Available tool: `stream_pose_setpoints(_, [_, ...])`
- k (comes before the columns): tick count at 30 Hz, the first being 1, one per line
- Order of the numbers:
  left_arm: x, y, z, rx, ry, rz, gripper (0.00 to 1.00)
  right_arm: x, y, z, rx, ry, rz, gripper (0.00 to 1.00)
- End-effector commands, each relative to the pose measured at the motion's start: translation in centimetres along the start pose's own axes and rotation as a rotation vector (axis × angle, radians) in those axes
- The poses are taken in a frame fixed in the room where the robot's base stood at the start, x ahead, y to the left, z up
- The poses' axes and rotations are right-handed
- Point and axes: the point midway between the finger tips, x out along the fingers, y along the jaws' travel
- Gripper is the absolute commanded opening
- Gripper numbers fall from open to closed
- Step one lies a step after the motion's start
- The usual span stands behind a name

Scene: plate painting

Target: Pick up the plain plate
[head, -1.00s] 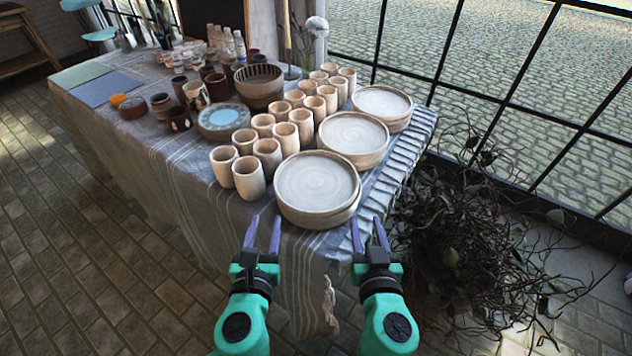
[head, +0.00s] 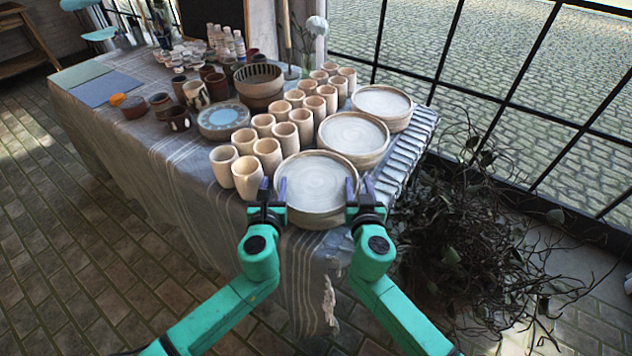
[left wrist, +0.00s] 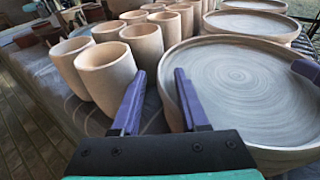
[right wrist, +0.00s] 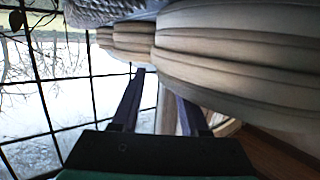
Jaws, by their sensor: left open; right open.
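The nearest plain plate (head: 316,180) tops a low pale round stack at the table's near corner. Its grey swirled face also fills the right of the left wrist view (left wrist: 245,80). My left gripper (head: 273,188) is open at its left side, and in the left wrist view (left wrist: 158,95) the rim lies between its fingers. My right gripper (head: 359,187) is open at the right side. In the right wrist view (right wrist: 160,95) one finger is outside the stack (right wrist: 235,65), and the other's tip is partly hidden by it. I cannot tell whether either touches the plate.
Two more plate stacks (head: 353,135) (head: 383,102) stand behind along the right edge. Several beige cups (head: 248,177) stand close left of my left gripper. A blue-centred round piece (head: 223,117) and dark pots sit further left. A tangled plant (head: 470,240) is right of the table.

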Motion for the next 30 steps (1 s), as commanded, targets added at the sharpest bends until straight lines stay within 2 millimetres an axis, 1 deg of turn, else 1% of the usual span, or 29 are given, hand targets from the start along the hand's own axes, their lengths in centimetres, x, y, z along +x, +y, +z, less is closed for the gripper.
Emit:
stream_pose_setpoints(3, [0.53, 0.02, 0.04, -0.001, 0.000, 0.000, 0.44, 0.51, -0.04, -0.03, 0.001, 0.000, -0.001, 0.44])
stream_pose_setpoints(9, [0.53, 0.03, 0.01, -0.001, 0.000, 0.000, 0.44, 0.51, -0.03, 0.00, 0.001, 0.000, -0.001, 0.44])
stream_pose_setpoints(10, [0.53, 0.03, 0.01, -0.001, 0.000, 0.000, 0.40, 0.51, -0.03, 0.00, 0.001, 0.000, -0.001, 0.40])
stream_pose_setpoints(11, [0.52, 0.03, 0.00, -0.001, 0.000, 0.000, 0.29, 0.51, -0.02, 0.00, 0.001, 0.000, -0.001, 0.29])
stream_pose_setpoints(12, [0.52, 0.03, 0.00, -0.001, 0.000, 0.001, 0.13, 0.50, -0.02, 0.00, 0.001, 0.000, -0.001, 0.14])
stream_pose_setpoints(13, [0.51, 0.04, 0.00, -0.001, 0.000, 0.001, 0.02, 0.50, -0.02, 0.01, 0.001, 0.000, -0.001, 0.02])
stream_pose_setpoints(14, [0.52, 0.06, -0.02, 0.000, 0.001, 0.001, 0.00, 0.50, 0.00, 0.02, 0.001, -0.001, 0.000, 0.00])
stream_pose_setpoints(30, [0.46, 0.01, -0.53, 0.001, 0.009, 0.000, 0.00, 0.47, 0.04, 0.57, -0.001, -0.010, 0.001, 0.00])
